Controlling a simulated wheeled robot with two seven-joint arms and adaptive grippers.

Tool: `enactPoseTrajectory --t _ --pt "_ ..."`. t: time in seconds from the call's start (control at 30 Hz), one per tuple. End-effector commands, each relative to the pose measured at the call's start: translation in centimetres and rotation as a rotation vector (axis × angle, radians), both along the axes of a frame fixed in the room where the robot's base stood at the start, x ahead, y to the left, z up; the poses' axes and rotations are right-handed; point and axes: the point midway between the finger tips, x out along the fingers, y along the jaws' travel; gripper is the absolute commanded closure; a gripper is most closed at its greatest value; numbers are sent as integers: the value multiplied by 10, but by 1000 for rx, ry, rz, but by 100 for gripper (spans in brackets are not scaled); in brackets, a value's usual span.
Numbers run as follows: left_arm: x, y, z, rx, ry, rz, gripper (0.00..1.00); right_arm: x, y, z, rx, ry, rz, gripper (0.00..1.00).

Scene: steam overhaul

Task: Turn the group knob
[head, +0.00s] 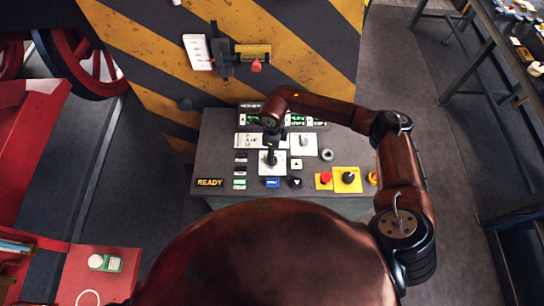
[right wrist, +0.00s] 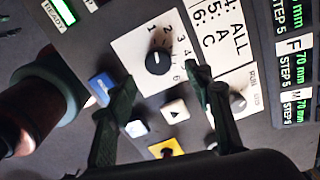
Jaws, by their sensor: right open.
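The group knob (right wrist: 158,62) is a round black knob on a white plate marked with numbers up to 6. In the head view the knob (head: 271,158) is on the sloping grey control panel (head: 218,150). A small white mark shows on its face; I cannot tell which number it points at. My right gripper (right wrist: 162,80) is open and empty, one dark fingertip toward each side of the knob. Contact is not clear. In the head view the right gripper (head: 272,146) is over the knob's plate, partly hidden by its arm. My left gripper is not in view.
A blue button (right wrist: 100,88), a white triangle button (right wrist: 175,110) and a second, grey knob (right wrist: 237,100) sit close by. A red button (head: 325,178) and a black lever on a yellow plate (head: 347,185) are further right. A striped wall (head: 300,60) stands behind.

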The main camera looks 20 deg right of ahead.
Motion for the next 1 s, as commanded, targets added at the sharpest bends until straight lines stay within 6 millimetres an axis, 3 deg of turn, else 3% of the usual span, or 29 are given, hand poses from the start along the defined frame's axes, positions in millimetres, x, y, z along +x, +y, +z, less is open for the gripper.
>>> enactPoseTrajectory --t 0.2,0.4,0.73,1.0 --pt "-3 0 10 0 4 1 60 -2 1 -34 2 4 -1 53" --pt "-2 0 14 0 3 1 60 -1 3 -54 5 2 2 53" --pt "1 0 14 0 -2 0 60 0 3 -58 4 1 3 53" --pt "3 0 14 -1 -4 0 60 -1 3 -58 5 2 3 71"
